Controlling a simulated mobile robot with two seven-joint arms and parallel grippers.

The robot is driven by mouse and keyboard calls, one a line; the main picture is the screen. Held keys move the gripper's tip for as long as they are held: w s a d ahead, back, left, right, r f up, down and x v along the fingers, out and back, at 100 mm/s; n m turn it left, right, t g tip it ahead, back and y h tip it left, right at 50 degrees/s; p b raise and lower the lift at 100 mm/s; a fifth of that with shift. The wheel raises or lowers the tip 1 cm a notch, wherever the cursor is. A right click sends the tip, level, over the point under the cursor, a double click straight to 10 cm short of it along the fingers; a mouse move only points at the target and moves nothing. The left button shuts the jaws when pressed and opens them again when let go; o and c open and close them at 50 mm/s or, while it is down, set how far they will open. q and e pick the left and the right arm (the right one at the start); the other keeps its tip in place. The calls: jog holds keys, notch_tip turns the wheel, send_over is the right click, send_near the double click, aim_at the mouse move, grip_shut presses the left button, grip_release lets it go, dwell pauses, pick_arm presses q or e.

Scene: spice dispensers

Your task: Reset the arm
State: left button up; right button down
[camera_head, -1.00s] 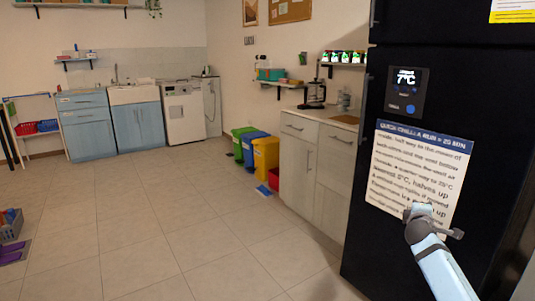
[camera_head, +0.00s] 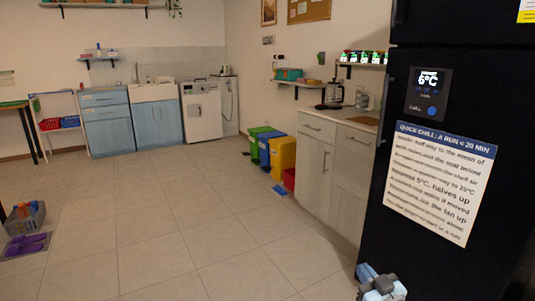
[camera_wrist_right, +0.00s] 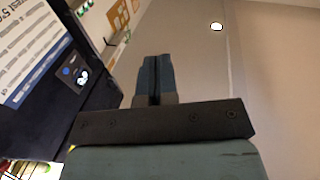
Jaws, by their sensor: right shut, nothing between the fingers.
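My right gripper (camera_wrist_right: 155,75) shows in the wrist view with its two dark fingers pressed together and nothing between them. In the head view, part of my right arm or gripper (camera_head: 382,287) shows at the bottom edge, low in front of the black fridge (camera_head: 390,250); its fingertips cannot be made out there. The fridge stands at the right, with a lit display (camera_head: 428,92) reading 6°C and a paper notice (camera_head: 440,182) below it. My left gripper is not in view.
A pale cabinet (camera_head: 335,170) stands beside the fridge, with a coffee maker (camera_head: 333,95) on its counter. Green, blue and yellow bins (camera_head: 283,158) stand past it. A grey crate (camera_head: 25,217) is on the floor at left. The middle floor is clear.

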jog(key=s+a+r+y, duration=0.15)
jog(key=s+a, duration=0.25)
jog(key=s, duration=0.5)
jog(key=s+a+r+m+y, duration=0.1)
jog(key=s+a+r, duration=0.25)
jog(key=s, duration=0.45)
jog(key=s+a+r+y, duration=0.15)
jog(key=s+a, duration=0.25)
jog(key=s, duration=0.5)
pick_arm(q)
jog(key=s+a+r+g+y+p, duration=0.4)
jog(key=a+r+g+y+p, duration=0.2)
jog(key=p, duration=3.2)
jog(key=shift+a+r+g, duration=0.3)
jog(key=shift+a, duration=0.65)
pick_arm(e)
jog(key=s+d+r+g+h, duration=0.4)
jog(key=d+r+g+h, duration=0.2)
jog(key=d+g, duration=0.1)
jog(key=shift+s+d+r, duration=0.25)
jog(key=shift+s+r, duration=0.15)
